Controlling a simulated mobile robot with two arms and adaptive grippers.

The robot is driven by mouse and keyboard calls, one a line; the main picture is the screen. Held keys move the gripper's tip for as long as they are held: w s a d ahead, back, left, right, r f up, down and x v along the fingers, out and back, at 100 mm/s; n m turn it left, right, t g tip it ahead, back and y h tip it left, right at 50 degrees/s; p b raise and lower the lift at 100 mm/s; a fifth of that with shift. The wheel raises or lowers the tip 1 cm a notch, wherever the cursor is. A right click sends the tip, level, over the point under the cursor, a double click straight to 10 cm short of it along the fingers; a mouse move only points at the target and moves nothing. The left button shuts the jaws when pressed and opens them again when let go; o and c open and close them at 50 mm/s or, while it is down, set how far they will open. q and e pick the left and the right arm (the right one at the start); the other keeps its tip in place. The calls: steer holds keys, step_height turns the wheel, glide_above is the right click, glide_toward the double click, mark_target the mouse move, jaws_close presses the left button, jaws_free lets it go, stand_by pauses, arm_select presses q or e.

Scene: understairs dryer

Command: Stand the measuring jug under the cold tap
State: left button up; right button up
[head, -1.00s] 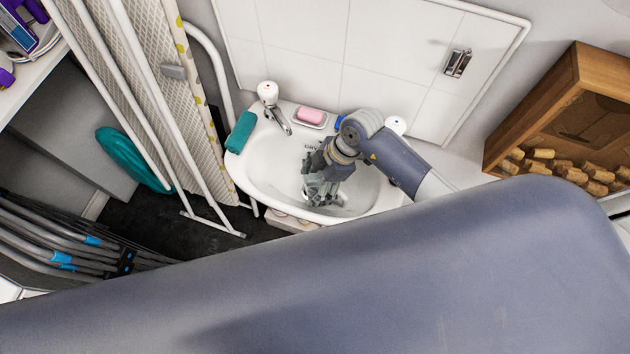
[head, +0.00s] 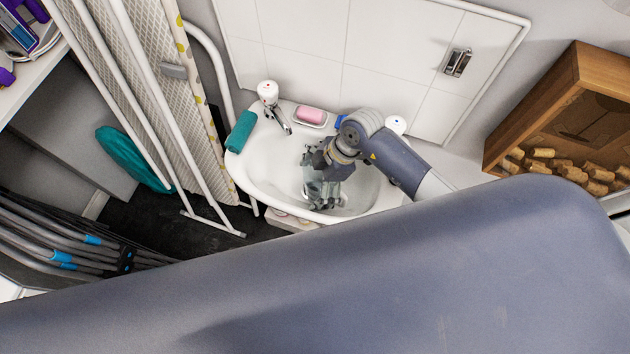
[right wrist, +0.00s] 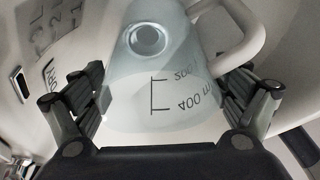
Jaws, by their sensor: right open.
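The measuring jug is clear and bluish, with a pale handle and dark markings. In the right wrist view the jug (right wrist: 150,75) fills the middle, with its handle at upper right. In the head view it is partly hidden by my right gripper (head: 322,192) in the white basin (head: 262,172). My right gripper is open, one finger on each side of the jug; whether they touch it is unclear. The cold tap (head: 396,124) shows only its white, blue-dotted top at the back right; my arm hides its spout. My left gripper is not in view.
A red-marked tap (head: 268,92) stands at the basin's back left. Pink soap (head: 311,115) lies on the back ledge, and a rolled teal cloth (head: 241,131) on the left rim. A wooden box of corks (head: 580,75) is at right. An ironing board (head: 150,60) leans at left.

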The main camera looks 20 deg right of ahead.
steer(key=v, duration=1.2)
